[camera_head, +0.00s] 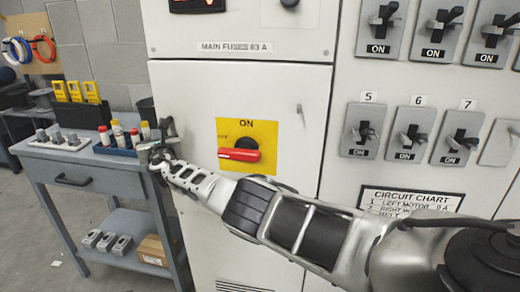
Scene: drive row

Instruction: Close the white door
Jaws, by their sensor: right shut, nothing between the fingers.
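The white door (275,90) is the cabinet panel in the middle of the head view, under the "MAIN FUSES 63 A" label. It carries a yellow plate with a red rotary handle (238,154) marked ON. The door looks close to flush with the cabinet; I cannot tell whether a small gap is left. My right arm crosses in front of its lower part from the right. My right gripper (158,148) is at the door's left edge, shut and empty. Whether it touches the door is unclear. My left gripper is out of view.
A grey workbench (75,180) stands close to the left of the cabinet, holding a blue tray (118,149) of fuses near my right gripper. A cardboard box (153,250) is on its lower shelf. Several breaker switches (410,134) line the panel at right.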

